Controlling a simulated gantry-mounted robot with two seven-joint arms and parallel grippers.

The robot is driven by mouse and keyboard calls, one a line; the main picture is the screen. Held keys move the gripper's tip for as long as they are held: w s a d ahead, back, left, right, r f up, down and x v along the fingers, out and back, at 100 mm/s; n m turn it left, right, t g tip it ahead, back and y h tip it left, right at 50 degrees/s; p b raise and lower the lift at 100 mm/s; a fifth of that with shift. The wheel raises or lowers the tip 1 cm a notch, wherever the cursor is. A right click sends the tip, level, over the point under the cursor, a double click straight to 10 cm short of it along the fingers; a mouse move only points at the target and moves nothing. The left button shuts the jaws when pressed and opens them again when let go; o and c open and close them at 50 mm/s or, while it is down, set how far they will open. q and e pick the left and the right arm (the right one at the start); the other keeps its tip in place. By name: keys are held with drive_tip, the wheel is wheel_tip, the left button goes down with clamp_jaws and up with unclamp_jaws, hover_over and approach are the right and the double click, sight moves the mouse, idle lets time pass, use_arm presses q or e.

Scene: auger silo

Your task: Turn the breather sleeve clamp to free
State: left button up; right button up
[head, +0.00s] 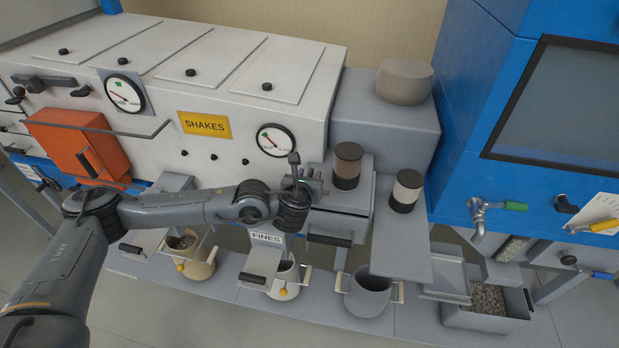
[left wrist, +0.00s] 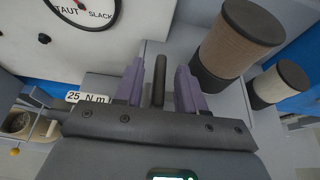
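My left gripper (head: 308,180) is at the right end of the grey-white machine, beside a dark upright handle (head: 294,159). In the left wrist view, the purple fingers of my left gripper (left wrist: 160,82) stand apart, with a dark rod-like handle (left wrist: 160,78) between them. Gaps show on both sides of the handle, so the fingers do not grip it. This handle looks like the clamp lever, but its base and the sleeve are hidden behind the gripper. A round TAUT/SLACK gauge (head: 272,140) is just left of it. My right gripper is in neither view.
A brown-banded canister (head: 347,166) and a white-banded canister (head: 406,191) stand close right of the gripper. A grey housing (head: 385,129) is behind them. Below are a FINES chute (head: 266,238) and several pots. A blue cabinet (head: 520,150) bounds the right.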

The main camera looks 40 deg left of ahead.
use_arm(q)
drive_tip(key=shift+w+a+f, duration=0.25)
drive_tip(key=shift+w+a, duration=0.05)
drive_tip(key=shift+w, duration=0.2)
drive_tip(key=shift+c, duration=0.3)
clamp_jaws()
